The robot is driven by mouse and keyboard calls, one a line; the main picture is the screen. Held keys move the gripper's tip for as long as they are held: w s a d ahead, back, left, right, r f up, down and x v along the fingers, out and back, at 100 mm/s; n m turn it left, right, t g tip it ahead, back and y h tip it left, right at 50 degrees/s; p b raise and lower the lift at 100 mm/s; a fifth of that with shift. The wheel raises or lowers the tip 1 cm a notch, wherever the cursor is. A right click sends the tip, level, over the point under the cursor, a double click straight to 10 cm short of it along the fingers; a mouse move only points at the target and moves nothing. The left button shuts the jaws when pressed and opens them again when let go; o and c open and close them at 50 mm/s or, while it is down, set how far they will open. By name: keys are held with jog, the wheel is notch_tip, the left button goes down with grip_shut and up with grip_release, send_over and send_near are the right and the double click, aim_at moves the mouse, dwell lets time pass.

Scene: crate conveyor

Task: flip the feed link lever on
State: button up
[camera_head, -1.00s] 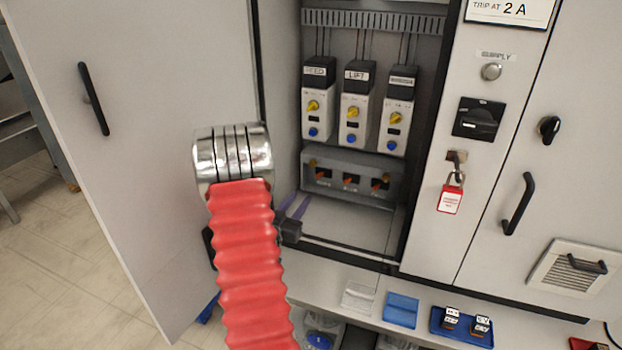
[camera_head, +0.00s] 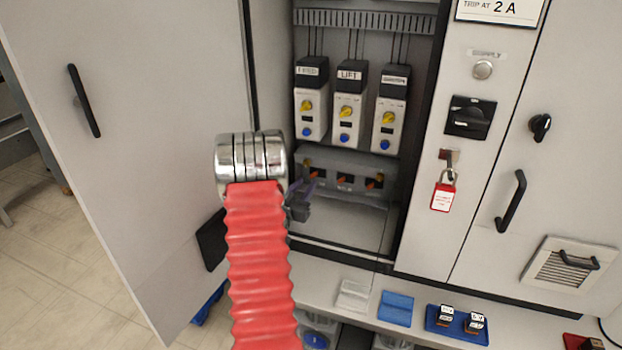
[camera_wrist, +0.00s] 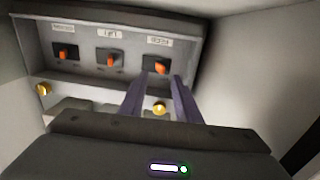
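A grey link panel (camera_head: 350,160) sits low in the open cabinet with a row of orange levers. In the wrist view the row appears turned around, and that orange lever (camera_wrist: 160,69) is at the right end under a hard-to-read label. The middle lever (camera_wrist: 111,61) and far lever (camera_wrist: 64,54) are left of it. My gripper's two purple fingers (camera_wrist: 163,82) are apart, with tips just short of or beside the right-end lever; contact cannot be told.
A brass knob (camera_wrist: 160,108) shows between my fingers. The open cabinet door (camera_head: 140,130) stands left of my arm. A padlock with a red tag (camera_head: 443,195) hangs right of the opening.

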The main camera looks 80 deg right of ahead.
aim_at(312, 176)
jog(key=shift+s+d, duration=0.2)
jog(key=shift+d, duration=1.05)
jog(key=shift+s+d, duration=0.15)
jog(key=shift+d, duration=1.05)
